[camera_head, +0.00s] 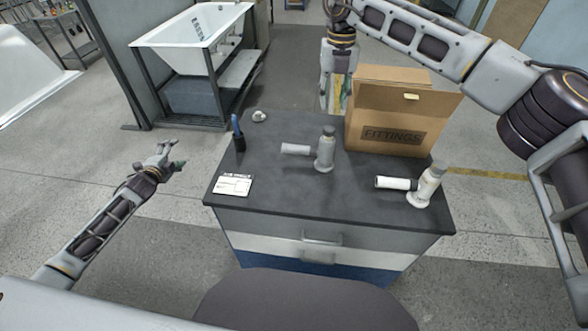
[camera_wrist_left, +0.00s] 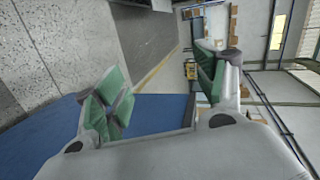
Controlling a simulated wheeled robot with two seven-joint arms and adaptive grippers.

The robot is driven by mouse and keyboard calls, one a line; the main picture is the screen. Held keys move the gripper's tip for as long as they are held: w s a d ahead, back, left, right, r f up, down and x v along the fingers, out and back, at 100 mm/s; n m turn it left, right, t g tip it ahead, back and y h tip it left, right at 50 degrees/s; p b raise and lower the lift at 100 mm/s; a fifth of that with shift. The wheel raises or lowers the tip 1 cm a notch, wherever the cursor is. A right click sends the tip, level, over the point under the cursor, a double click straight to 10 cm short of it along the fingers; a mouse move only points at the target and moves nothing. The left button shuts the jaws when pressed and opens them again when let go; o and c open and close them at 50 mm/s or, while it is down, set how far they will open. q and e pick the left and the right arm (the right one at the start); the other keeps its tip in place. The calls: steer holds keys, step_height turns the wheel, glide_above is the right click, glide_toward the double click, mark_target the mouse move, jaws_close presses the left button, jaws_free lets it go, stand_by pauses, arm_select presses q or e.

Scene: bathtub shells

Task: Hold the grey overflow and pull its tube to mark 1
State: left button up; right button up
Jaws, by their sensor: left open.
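The grey overflow (camera_head: 326,152) stands upright on the dark top of the cabinet, near its middle. Its pale tube (camera_head: 295,149) points left; the marks on it are too small to read. A second, whiter overflow (camera_head: 427,188) stands at the right, with a white tube (camera_head: 393,183) also pointing left. My left gripper (camera_head: 174,158) is open and empty, left of the cabinet and apart from it. Its green-padded fingers are spread in the left wrist view (camera_wrist_left: 163,90). My right gripper (camera_head: 338,68) hangs beyond the cabinet's back edge, its fingertips unclear.
A cardboard FITTINGS box (camera_head: 402,112) stands at the back right of the cabinet top (camera_head: 280,190). A dark cup with a blue-handled tool (camera_head: 238,142), a small white item (camera_head: 259,116) and a printed card (camera_head: 233,185) lie left. The front middle is clear.

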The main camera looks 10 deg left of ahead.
arm_select(q)
steer(key=w+d+r+m+h, duration=0.1)
steer(key=d+r, duration=0.3)
steer(key=r, duration=0.1)
steer(key=n+h, duration=0.5)
steer(key=h, duration=0.2)
glide_toward(322, 146)
steer(key=w+a+f, duration=0.1)
steer(key=a+f, duration=0.1)
steer(key=a, duration=0.3)
steer(key=w+a+f, duration=0.1)
steer(key=a+f, duration=0.1)
steer(key=a, duration=0.4)
steer(key=w+a+f, duration=0.1)
steer(key=a+f, duration=0.1)
steer(key=a, duration=0.3)
steer(key=shift+w+a+f, duration=0.2)
steer(key=shift+w+f, duration=0.05)
steer(key=shift+w, duration=0.05)
steer(key=s+d+r+n+h, duration=0.1)
steer(key=s+d+r+n, duration=0.1)
steer(key=d, duration=0.4)
steer(key=s+d+r+n+h, duration=0.2)
steer(key=s+d+r, duration=0.1)
steer(key=d, duration=0.4)
steer(key=shift+s+n+h, duration=0.25)
steer(key=shift+n+h, duration=0.05)
steer(key=shift+n, duration=0.1)
steer(key=shift+w+d, duration=0.15)
steer(key=shift+d, duration=0.05)
